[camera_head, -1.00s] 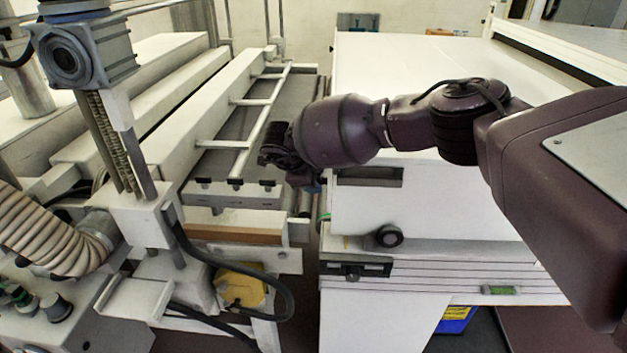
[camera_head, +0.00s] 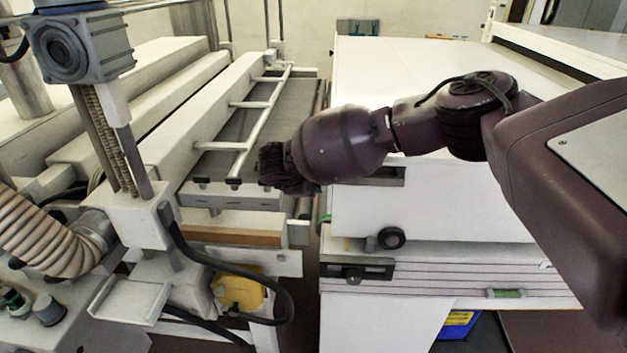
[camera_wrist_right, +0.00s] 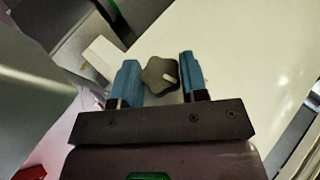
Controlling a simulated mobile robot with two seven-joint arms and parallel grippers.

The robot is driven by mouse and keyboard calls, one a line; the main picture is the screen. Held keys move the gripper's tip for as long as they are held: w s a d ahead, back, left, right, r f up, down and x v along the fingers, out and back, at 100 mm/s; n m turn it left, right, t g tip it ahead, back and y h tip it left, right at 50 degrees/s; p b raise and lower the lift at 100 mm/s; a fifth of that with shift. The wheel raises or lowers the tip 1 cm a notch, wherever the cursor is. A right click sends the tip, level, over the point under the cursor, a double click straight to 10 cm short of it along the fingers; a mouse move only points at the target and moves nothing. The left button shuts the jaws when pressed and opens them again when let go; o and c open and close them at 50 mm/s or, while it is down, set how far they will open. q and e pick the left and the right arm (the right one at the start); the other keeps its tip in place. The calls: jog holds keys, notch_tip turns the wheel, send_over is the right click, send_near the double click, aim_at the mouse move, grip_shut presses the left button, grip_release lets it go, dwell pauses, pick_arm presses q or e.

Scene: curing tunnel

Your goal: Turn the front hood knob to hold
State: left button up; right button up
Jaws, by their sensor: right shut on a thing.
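In the head view my right gripper (camera_head: 278,170) is at the left end of the white hood (camera_head: 440,205), and the knob is hidden there. The knob's label positions cannot be read. My left gripper is not in view.
A black round knob (camera_head: 391,238) sits lower on the white machine's front. A roller conveyor frame (camera_head: 250,110) lies left of my gripper. A post unit (camera_head: 80,50) with a ribbed hose (camera_head: 50,235) stands at far left. A narrow gap separates the two machines.

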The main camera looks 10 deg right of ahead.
jog(key=o, duration=0.9)
jog(key=v, duration=1)
jog(key=shift+s+a+r+b, duration=0.25)
jog(key=shift+b, duration=0.05)
